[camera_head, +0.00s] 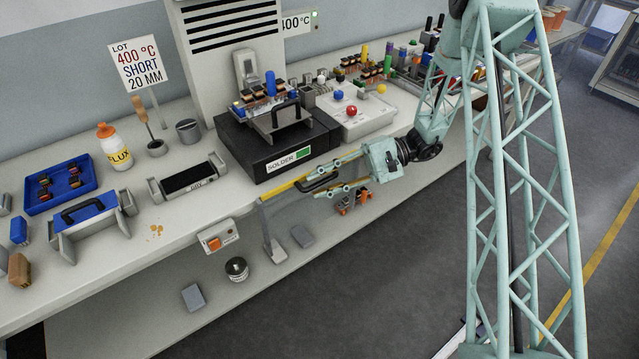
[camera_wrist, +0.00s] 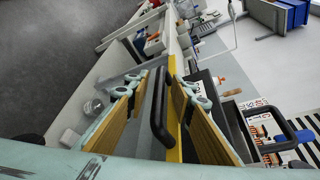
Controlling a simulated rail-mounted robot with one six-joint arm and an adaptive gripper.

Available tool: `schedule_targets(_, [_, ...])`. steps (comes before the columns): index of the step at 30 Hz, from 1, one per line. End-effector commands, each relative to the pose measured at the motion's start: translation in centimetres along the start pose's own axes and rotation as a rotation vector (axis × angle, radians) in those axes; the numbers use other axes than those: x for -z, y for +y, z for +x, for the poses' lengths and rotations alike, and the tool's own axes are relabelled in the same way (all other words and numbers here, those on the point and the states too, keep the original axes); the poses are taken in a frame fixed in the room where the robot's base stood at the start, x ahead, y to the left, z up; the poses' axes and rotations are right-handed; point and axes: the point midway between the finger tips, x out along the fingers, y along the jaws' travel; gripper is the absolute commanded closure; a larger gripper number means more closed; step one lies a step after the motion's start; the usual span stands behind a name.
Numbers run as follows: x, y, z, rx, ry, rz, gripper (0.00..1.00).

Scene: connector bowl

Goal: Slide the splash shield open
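The splash shield shows as a panel with a yellow edge strip (camera_head: 279,193) at the bench front, below the black solder unit. Its black bar handle (camera_head: 318,184) also shows in the wrist view (camera_wrist: 160,106), beside the yellow strip (camera_wrist: 173,118). My gripper (camera_head: 312,184) is open at the handle. In the wrist view its two fingers (camera_wrist: 158,100) stand on either side of the handle, with a visible gap on each side. I cannot tell how far the clear part of the shield reaches.
The solder unit (camera_head: 262,158) stands behind the shield and carries a handled rack (camera_head: 278,118). A switch box (camera_head: 215,239) hangs on the bench front to the left. A lower shelf holds a can (camera_head: 236,268) and grey blocks. The floor (camera_head: 400,270) in front is clear.

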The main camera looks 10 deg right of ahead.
Motion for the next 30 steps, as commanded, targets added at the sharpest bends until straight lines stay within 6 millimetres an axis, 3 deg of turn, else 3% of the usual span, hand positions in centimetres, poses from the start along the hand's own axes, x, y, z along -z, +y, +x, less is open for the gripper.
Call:
schedule_targets(11, [0.1,0.0,-2.2,0.000,0.002,-0.002,0.78])
schedule_targets(30, [0.1,0.0,-10.7,0.000,0.002,-0.001,0.78])
